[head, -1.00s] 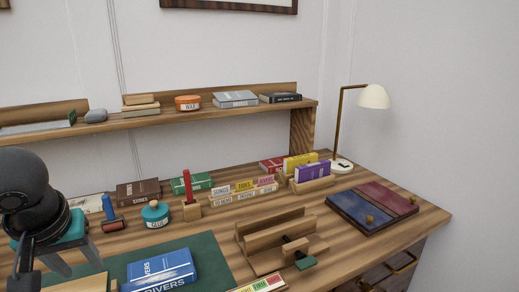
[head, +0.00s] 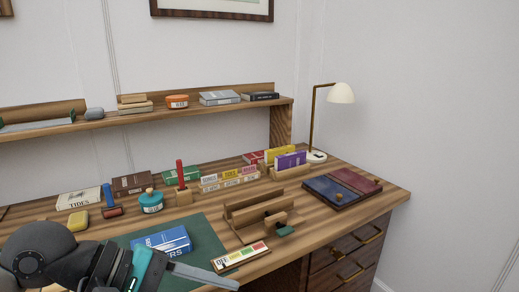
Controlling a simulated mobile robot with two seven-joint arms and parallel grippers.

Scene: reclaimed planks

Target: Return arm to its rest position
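My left arm comes in at the lower left. Its gripper (head: 222,283) is low over the front of the desk, pointing right. One grey finger shows clearly; the other is hidden or cut off, so its opening cannot be told. No held object shows. It is in front of the blue book (head: 165,241) on the green mat (head: 205,233) and beside the strip with coloured labels (head: 240,257). My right gripper is not in view.
A wooden holder (head: 250,217) stands right of the mat. Behind are a teal tin (head: 151,203), a red-handled tool (head: 180,177) and several books. A lamp (head: 340,93) stands at the back right. A shelf (head: 150,113) runs along the wall.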

